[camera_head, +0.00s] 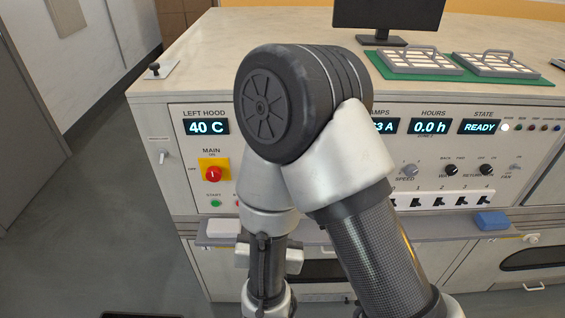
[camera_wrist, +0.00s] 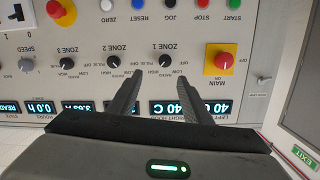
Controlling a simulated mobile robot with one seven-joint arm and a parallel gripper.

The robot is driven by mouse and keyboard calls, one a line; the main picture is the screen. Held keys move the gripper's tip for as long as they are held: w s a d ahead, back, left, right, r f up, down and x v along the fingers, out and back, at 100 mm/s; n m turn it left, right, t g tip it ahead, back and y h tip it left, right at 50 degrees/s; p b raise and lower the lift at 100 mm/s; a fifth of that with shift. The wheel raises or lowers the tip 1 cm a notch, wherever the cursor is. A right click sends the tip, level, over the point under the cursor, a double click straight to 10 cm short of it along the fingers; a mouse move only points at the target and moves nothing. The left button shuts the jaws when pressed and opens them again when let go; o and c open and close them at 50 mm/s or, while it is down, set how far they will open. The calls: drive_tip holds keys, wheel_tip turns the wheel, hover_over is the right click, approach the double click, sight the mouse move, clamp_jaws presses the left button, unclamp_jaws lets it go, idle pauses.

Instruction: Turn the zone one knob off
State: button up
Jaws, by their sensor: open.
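The zone one knob (camera_wrist: 166,62) is a small black knob under its ZONE 1 label in the wrist view, which shows the panel upside down. My gripper (camera_wrist: 160,76) is open, with its two dark fingers reaching toward the panel, one to each side of this knob in the picture. Nothing is between the fingertips that I can see them hold, and I cannot tell how far they are from the panel. The knob's pointer setting is too small to read. In the head view my arm hides the zone knobs.
The zone two knob (camera_wrist: 113,62) and zone three knob (camera_wrist: 67,63) are beside it. The red main switch (camera_head: 213,173) sits on a yellow plate; a red emergency button (camera_wrist: 56,9) is also near. A grey ledge (camera_head: 420,228) juts out below the panel, holding a blue block (camera_head: 491,220).

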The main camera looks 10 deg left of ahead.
drive_tip(key=s+f+n+t+b, duration=0.1)
drive_tip(key=s+f, duration=0.1)
drive_tip(key=s, duration=0.2)
drive_tip(key=r+b+x, duration=0.1)
drive_tip(key=b+x, duration=0.4)
drive_tip(key=x, duration=1.2)
drive_tip(key=shift+a+y+b, duration=0.3)
drive_tip(key=shift+y+b, duration=0.1)
drive_tip(key=shift+w, duration=0.15)
drive_tip(key=shift+t, duration=0.3)
drive_tip(key=c, duration=1.1)
